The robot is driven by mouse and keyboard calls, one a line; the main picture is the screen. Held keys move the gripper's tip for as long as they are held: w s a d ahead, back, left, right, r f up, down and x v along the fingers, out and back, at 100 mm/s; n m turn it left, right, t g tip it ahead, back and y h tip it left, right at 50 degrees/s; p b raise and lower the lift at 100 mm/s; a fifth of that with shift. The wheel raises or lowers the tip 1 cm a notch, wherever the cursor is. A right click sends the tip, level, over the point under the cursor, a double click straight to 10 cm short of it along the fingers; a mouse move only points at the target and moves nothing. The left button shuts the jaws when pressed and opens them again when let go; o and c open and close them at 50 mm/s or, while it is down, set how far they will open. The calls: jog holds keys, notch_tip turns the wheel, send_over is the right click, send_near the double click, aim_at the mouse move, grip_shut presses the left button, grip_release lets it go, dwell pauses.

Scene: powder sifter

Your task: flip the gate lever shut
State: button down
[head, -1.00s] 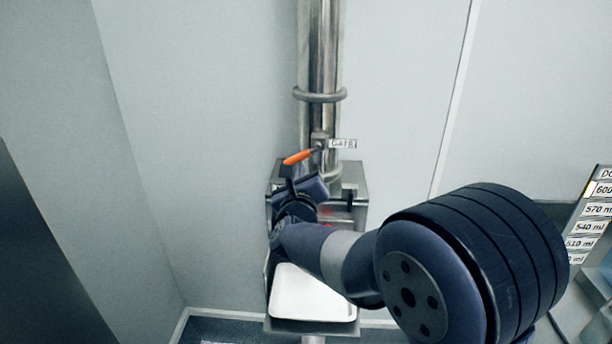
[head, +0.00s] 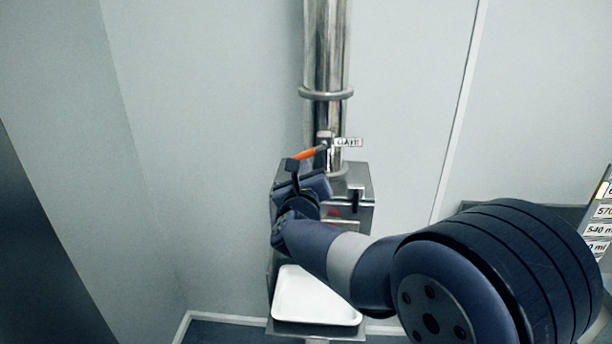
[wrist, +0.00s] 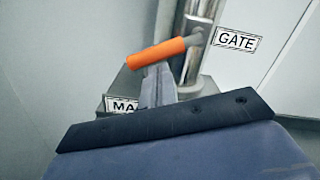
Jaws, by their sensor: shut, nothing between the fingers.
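The gate lever has an orange handle (head: 305,154) that sticks out to the left from the steel pipe, beside the GATE label (head: 349,142). It slopes slightly down towards its free end. In the wrist view the orange handle (wrist: 157,53) lies just beyond my fingertips. My gripper (head: 292,165) is shut and empty at the handle's free end, covering part of it in the head view. In the wrist view my gripper (wrist: 158,72) has its grey fingers together, right below the handle. I cannot tell whether they touch it.
The vertical steel pipe (head: 326,50) rises above a metal box (head: 358,185). A white tray (head: 312,298) sits below the box. A MA... label (wrist: 124,105) is partly hidden behind my fingers. A marked scale (head: 600,212) stands at the far right. The wall left of the pipe is clear.

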jog(key=shift+a+m+b, duration=0.2)
jog(key=shift+m+b, duration=0.4)
jog(key=shift+b, duration=0.75)
jog(key=shift+a+r+m+b, duration=0.3)
jog(key=shift+r+m+b, duration=0.25)
jog(key=shift+m+b, duration=0.8)
jog(key=shift+a+r+m+b, duration=0.3)
jog(key=shift+r+m+b, duration=0.4)
jog(key=shift+b, duration=1.05)
jog(key=shift+f+m, duration=0.1)
jog(key=shift+m, duration=0.15)
jog(key=s+f+b, duration=0.4)
jog(key=s+b, duration=0.2)
jog(key=s, duration=0.4)
jog(key=shift+s+f, duration=0.25)
jog(key=shift+s, duration=0.15)
